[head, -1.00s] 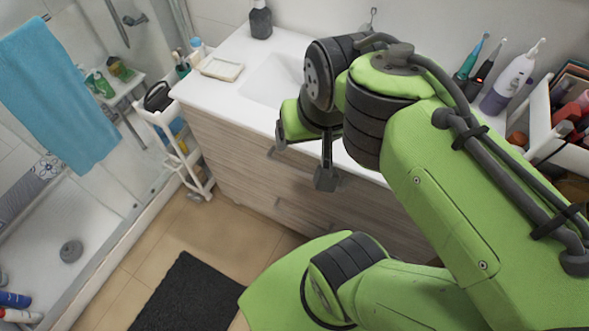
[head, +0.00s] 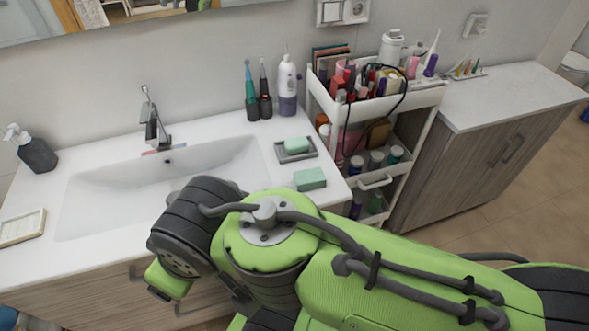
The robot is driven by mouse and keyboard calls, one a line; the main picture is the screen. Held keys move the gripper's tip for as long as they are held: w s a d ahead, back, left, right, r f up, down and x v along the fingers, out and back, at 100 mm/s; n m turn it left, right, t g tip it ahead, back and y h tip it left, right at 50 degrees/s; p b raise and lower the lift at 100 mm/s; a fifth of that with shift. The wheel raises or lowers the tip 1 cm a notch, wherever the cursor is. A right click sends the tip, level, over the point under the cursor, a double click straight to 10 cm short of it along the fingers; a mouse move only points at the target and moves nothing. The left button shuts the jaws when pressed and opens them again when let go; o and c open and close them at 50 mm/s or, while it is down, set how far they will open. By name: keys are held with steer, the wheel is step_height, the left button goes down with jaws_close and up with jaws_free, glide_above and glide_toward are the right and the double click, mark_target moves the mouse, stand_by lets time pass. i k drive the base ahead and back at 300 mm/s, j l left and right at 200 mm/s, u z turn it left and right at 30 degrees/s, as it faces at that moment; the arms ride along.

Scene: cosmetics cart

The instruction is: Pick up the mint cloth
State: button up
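A mint-green folded piece that looks like the mint cloth (head: 310,179) lies on the white counter near its front right corner, in the head view. A paler mint bar (head: 297,145) sits in a grey dish (head: 281,156) just behind it. My gripper (head: 205,300) is low at the counter's front edge, left of and nearer than the cloth. My wrist and arm hide most of it, so its fingers cannot be made out clearly. It is apart from the cloth.
The sink basin (head: 160,185) and faucet (head: 153,125) are to the left. Toothbrushes and a white-purple bottle (head: 287,85) stand behind the dish. A white cart (head: 425,100) full of cosmetics stands right of the counter, with a cable hanging over it. My arm crosses the front right.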

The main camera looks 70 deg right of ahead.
mark_target(304, 180)
steer(key=k+l+z, duration=0.15)
steer(key=z, duration=2)
steer(key=u, duration=2.4)
steer(key=k+z, duration=0.1)
steer(key=z, duration=0.35)
steer(key=l+z, duration=0.15)
steer(key=z, duration=0.35)
steer(key=k+l+z, duration=0.1)
steer(key=z, duration=0.35)
steer(key=l+z, duration=0.15)
steer(key=z, duration=0.35)
steer(key=u, duration=0.9)
